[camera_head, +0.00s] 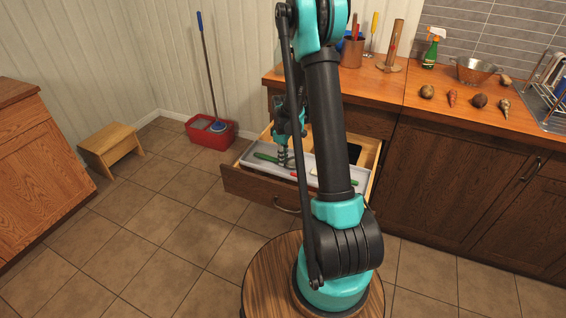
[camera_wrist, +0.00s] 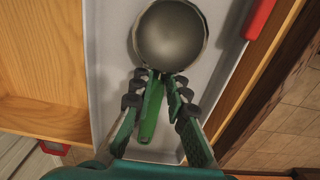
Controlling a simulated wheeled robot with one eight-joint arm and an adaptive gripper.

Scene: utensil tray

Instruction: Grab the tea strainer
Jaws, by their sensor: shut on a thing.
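The tea strainer (camera_wrist: 170,36) has a round grey metal bowl and a green handle. In the wrist view its bowl is at the top middle, over the grey tray (camera_wrist: 110,60), and the handle runs down between my fingers. My gripper (camera_wrist: 157,80) is shut on the strainer at the handle, just below the bowl. In the head view my gripper (camera_head: 284,157) is down at the tray in the open drawer (camera_head: 248,186). A green handle shows beside it there; my arm hides part of the tray. I cannot tell whether the strainer touches the tray floor.
A red-handled utensil (camera_wrist: 261,20) lies at the tray's right side in the wrist view. The counter (camera_head: 455,105) above holds a colander (camera_head: 474,70) and a spray bottle (camera_head: 432,50). A round wooden table (camera_head: 262,275) stands in front.

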